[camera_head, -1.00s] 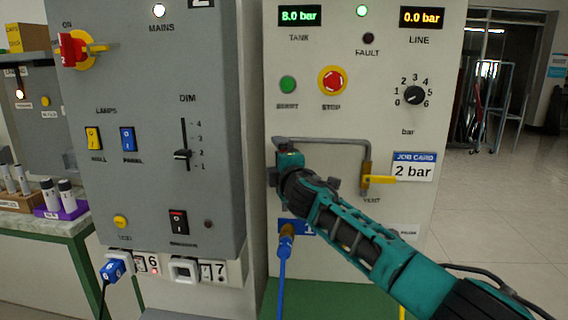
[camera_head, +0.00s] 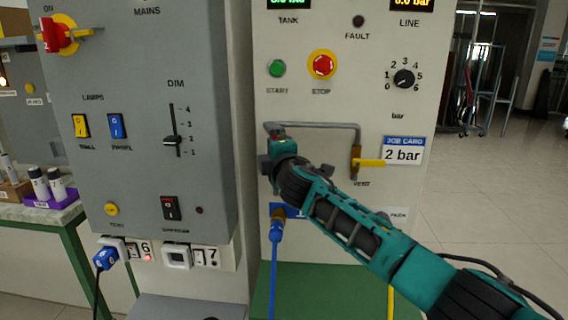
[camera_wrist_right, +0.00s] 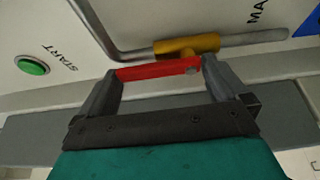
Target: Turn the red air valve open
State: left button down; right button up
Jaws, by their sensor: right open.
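The air valve's red lever (camera_wrist_right: 155,69) shows in the right wrist view, with a brass-yellow body (camera_wrist_right: 187,45) on a grey pipe. The lever lies roughly along the pipe. My right gripper (camera_wrist_right: 160,76) is open, with the lever spanning the gap between its two fingers. I cannot tell whether the fingers touch it. In the head view my right gripper (camera_head: 272,168) is at the left end of the pipe (camera_head: 315,126) and hides most of the valve. My left gripper is in neither view.
A yellow vent lever (camera_head: 369,163) and a job card (camera_head: 403,150) reading 2 bar are right of the gripper. The red stop button (camera_head: 322,65) is above. A blue hose (camera_head: 275,260) hangs below. A grey cabinet (camera_head: 150,75) stands close on the left.

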jog(key=v, duration=1.1)
jog(key=shift+s+p, duration=0.15)
jog(key=shift+p, duration=0.25)
jog(key=shift+f, duration=0.15)
